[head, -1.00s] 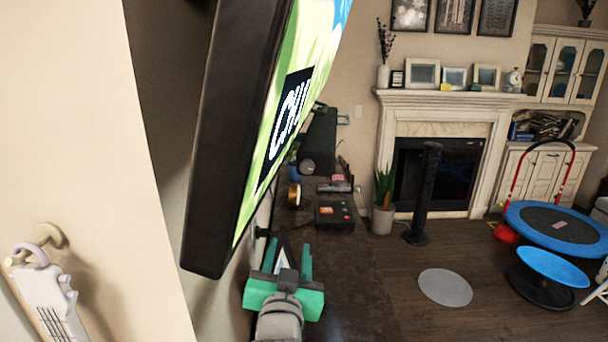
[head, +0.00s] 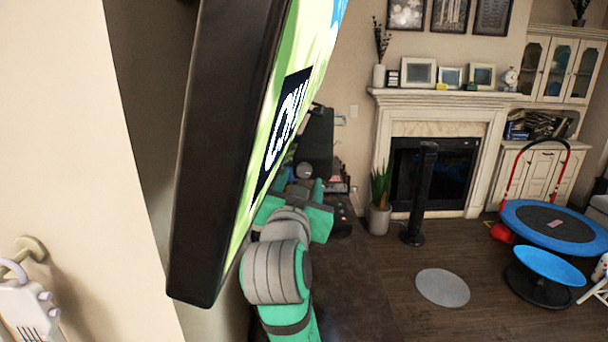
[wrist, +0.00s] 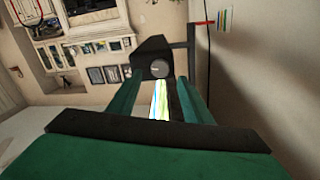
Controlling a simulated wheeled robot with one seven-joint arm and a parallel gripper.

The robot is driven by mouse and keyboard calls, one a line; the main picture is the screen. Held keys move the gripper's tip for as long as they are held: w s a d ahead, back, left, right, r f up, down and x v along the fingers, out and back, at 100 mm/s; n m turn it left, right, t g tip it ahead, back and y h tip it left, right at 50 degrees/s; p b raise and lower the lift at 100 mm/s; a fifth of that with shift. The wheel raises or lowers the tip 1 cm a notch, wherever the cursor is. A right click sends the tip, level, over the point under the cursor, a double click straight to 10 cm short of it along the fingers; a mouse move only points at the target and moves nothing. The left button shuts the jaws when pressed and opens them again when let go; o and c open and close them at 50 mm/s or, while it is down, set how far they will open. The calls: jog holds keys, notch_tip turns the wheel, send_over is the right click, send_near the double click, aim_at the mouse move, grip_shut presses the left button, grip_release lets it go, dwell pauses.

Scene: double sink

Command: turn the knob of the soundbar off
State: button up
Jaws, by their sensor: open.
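The soundbar (head: 317,140) is a long black box beyond the large screen in the head view. Its round grey knob (head: 304,170) is on the end facing me. In the wrist view the soundbar (wrist: 152,48) is ahead, with the knob (wrist: 158,68) on its near face, just beyond the fingertips. My gripper (head: 296,186) has green fingers and is just short of the knob in the head view. In the wrist view my gripper (wrist: 157,92) is open, with the fingers apart and the knob lined up between them. I see no contact with the knob.
A large screen (head: 225,150) stands close along the left of my arm. The dark cabinet top (head: 345,260) below my arm holds small items, partly hidden. A plant (head: 380,195) and fireplace (head: 435,170) are beyond. The wooden floor at right holds a grey round mat (head: 442,287).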

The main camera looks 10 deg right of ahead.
aim_at(304, 170)
jog(key=x, duration=0.4)
jog(key=shift+w, duration=0.15)
jog(key=shift+w+d, duration=0.15)
jog(key=shift+w, duration=0.05)
jog(key=c, duration=1)
